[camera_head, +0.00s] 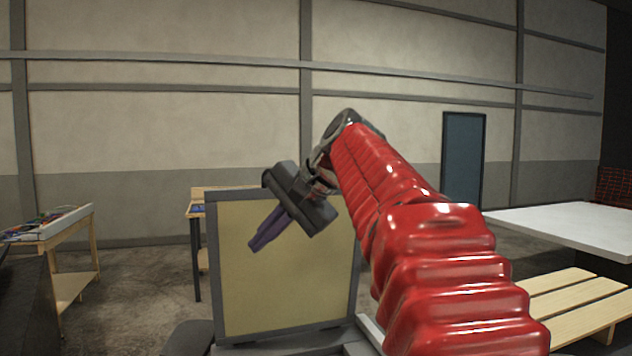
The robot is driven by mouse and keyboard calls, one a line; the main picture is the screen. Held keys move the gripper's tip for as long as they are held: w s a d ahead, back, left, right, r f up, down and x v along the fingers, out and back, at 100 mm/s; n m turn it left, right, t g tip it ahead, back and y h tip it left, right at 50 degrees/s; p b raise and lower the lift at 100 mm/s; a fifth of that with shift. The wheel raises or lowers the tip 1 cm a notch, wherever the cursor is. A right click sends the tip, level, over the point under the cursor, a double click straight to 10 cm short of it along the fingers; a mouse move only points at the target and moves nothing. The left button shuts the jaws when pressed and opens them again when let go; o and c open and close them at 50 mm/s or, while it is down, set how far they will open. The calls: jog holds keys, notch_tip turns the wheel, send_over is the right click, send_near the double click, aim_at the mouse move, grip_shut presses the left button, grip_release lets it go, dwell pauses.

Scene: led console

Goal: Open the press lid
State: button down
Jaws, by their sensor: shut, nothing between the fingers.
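A flat yellowish panel in a grey frame (285,275), which looks like the press lid, stands nearly upright in the middle of the view. Grey parts of what looks like the press body (290,343) show at its foot, cut off by the bottom edge. My gripper (255,246) has purple fingers and is shut and empty. It points down and left across the upper part of the panel. I cannot tell whether the fingertips touch it.
A wooden table (208,190) stands behind the panel. A wooden bench with a tray of coloured items (45,222) is at the left. A white table (575,222) and wooden slats (570,305) are at the right. Floor is clear between the left bench and the panel.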

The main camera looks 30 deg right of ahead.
jog(key=s+a+f+n+h, duration=0.1)
jog(key=s+a+f+n, duration=0.3)
jog(key=s+f, duration=0.4)
jog(key=s+a+f+n+g+h, duration=0.1)
jog(key=s+a+f+n, duration=0.3)
jog(key=s+f, duration=0.4)
jog(key=s+a+f+n+g+h, duration=0.1)
jog(key=s+a+f+n, duration=0.3)
jog(key=f, duration=1)
jog(key=s+h, duration=0.1)
jog(key=s, duration=0.2)
jog(key=shift+s+f, duration=0.2)
jog(key=shift+s, duration=0.2)
